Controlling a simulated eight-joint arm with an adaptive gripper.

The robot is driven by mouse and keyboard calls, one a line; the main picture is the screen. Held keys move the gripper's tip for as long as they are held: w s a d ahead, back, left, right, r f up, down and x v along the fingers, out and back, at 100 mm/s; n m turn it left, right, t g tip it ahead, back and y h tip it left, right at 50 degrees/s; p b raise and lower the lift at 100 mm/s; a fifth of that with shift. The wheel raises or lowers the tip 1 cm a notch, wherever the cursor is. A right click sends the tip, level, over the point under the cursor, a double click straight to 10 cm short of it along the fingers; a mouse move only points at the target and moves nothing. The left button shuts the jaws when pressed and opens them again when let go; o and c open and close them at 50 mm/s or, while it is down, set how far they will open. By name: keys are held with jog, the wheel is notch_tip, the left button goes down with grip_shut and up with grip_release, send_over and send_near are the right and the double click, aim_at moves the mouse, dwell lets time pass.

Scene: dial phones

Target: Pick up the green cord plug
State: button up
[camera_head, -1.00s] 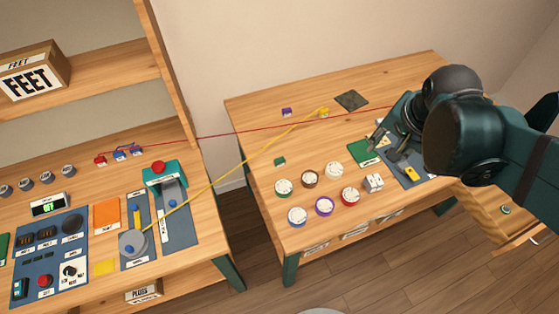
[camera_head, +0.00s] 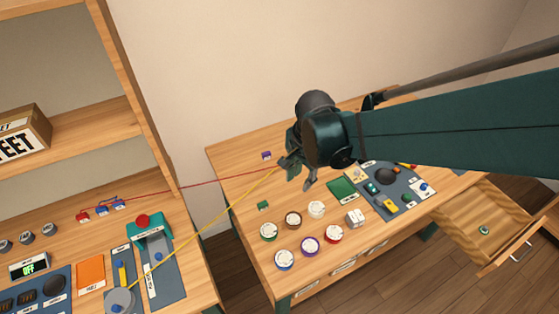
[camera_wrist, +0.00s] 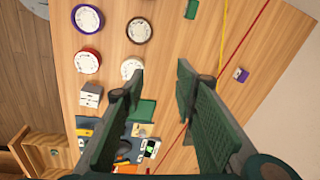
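A small green block, apparently the green cord plug (camera_head: 263,206), lies on the right table, left of the dials. It also shows at the top of the wrist view (camera_wrist: 191,9), beyond my fingertips and close to the right finger's line. My gripper (camera_head: 298,175) is above the back middle of that table, to the right of the plug and apart from it. In the wrist view my gripper (camera_wrist: 161,70) has its two fingers well apart with nothing between the tips.
A red cord (camera_head: 222,181) and a yellow cord (camera_head: 212,223) stretch across the gap between tables. A purple plug (camera_head: 266,155) lies at the back. Several round dials (camera_head: 310,246) stand in front of the green plug. An open drawer (camera_head: 470,219) juts out at right.

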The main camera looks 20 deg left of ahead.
jog(key=m+g+h+p, duration=0.1)
jog(key=m+g+p, duration=0.1)
send_over(262, 203)
jog(key=f, duration=0.8)
jog(key=shift+s, duration=0.25)
jog(key=shift+f, duration=0.1)
jog(key=shift+f, duration=1.25)
jog(key=shift+w+d+f+b, duration=0.15)
jog(key=shift+f+b, duration=0.35)
jog(key=shift+f, duration=2.1)
jog(key=shift+c, duration=0.2)
grip_shut()
